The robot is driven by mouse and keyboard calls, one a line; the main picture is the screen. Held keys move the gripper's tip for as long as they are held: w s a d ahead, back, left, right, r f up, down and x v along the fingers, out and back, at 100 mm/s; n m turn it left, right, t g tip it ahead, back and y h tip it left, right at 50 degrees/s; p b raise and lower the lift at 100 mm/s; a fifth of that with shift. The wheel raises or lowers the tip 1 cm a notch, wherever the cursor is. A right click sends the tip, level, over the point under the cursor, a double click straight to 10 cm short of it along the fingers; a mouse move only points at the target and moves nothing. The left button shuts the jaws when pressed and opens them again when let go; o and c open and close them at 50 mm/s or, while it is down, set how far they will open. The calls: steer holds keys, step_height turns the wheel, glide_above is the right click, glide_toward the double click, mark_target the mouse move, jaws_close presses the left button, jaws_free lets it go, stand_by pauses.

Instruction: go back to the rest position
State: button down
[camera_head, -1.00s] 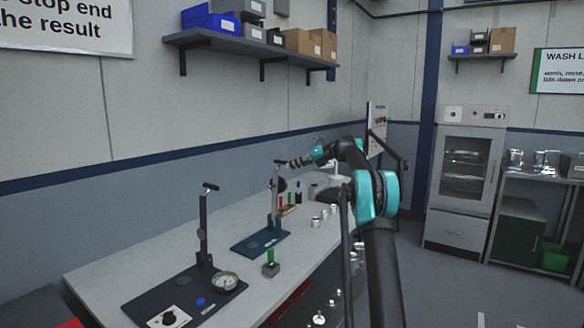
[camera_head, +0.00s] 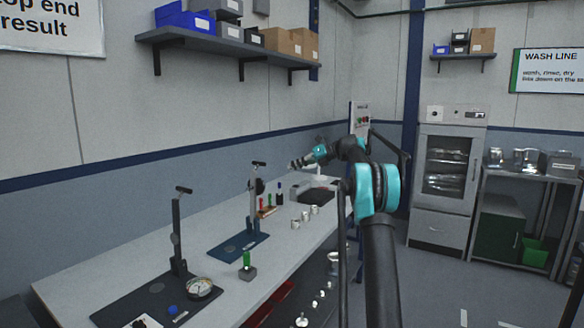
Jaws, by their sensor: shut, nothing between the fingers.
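My arm rises from the lower right of the head view and bends left over the workbench (camera_head: 215,292). My gripper (camera_head: 292,165) is at the end of the arm, pointing left. It is small in the picture, looks shut and holds nothing that I can see. It hangs above the far part of the bench, clear of the bench top, to the right of the upright post of the blue-based stand (camera_head: 253,195).
A green-topped piece (camera_head: 247,266) and several metal housings (camera_head: 304,217) stand on the bench. A shelf (camera_head: 225,45) hangs above. A cabinet (camera_head: 443,180) is at the back; floor at right is free.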

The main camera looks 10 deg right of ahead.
steer(key=s+a+f+n+h, duration=0.1)
steer(key=s+f+n+h, duration=0.1)
steer(key=s+f+n, duration=0.5)
steer(key=s+f+n+h, duration=0.3)
steer(key=s, duration=0.7)
steer(key=s+a+f+n+h, duration=0.1)
steer(key=s+f+n+h, duration=0.1)
steer(key=s+f+n, duration=0.55)
steer(key=s+d+f+n+h, duration=0.2)
steer(key=s+f+n, duration=0.2)
steer(key=s, duration=0.7)
steer(key=s+d+f+n+h, duration=0.2)
steer(key=s+f, duration=0.5)
steer(key=s, duration=0.4)
steer(key=s+d+f+n+h, duration=0.2)
steer(key=s+f+n, duration=0.4)
steer(key=s, duration=0.5)
steer(key=shift+d+n+t, duration=0.3)
steer(key=shift+d+n, duration=0.05)
steer(key=shift+d, duration=0.35)
